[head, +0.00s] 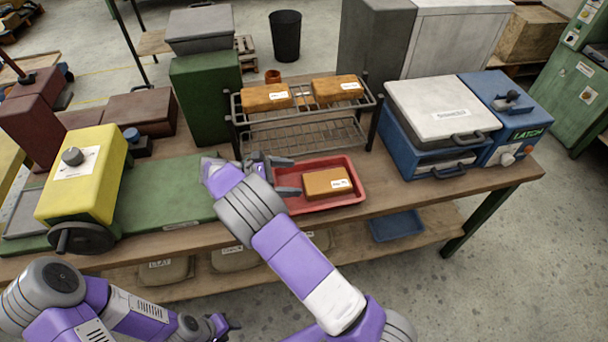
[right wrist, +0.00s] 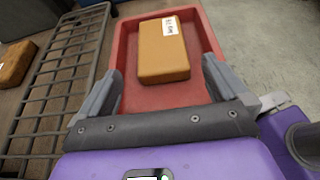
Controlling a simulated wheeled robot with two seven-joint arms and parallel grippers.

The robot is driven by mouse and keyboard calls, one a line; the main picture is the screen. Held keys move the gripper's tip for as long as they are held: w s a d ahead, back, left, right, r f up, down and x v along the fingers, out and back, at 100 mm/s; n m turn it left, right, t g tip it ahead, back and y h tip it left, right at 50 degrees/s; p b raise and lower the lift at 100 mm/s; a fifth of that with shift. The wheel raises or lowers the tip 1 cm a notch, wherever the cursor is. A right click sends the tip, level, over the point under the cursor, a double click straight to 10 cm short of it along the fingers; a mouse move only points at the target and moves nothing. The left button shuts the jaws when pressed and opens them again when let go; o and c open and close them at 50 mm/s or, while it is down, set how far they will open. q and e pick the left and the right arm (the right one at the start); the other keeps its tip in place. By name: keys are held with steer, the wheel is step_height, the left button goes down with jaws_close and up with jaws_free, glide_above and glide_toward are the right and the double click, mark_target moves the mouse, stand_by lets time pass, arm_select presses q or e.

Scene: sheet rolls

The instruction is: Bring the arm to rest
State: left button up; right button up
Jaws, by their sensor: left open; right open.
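My right gripper (head: 287,176) is open at the left end of the red tray (head: 356,187) on the bench. An orange-brown block with a white label (head: 327,183) lies in the tray, also seen in the right wrist view (right wrist: 164,58). It lies beyond the open fingers, and no finger appears closed on it. My left gripper (head: 228,325) is low at the bottom left, in front of the bench, small in the picture, open and apart from any object.
A wire rack (head: 300,132) holds two similar blocks (head: 266,97) (head: 337,89) behind the tray. A yellow machine with a handwheel (head: 84,180) stands left, and a blue machine with a white lid (head: 440,110) right. A blue tray (head: 396,226) lies on the lower shelf.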

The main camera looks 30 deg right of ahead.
steer(key=shift+w+a+r, duration=0.1)
steer(key=shift+a+r, duration=0.1)
steer(key=shift+a, duration=0.35)
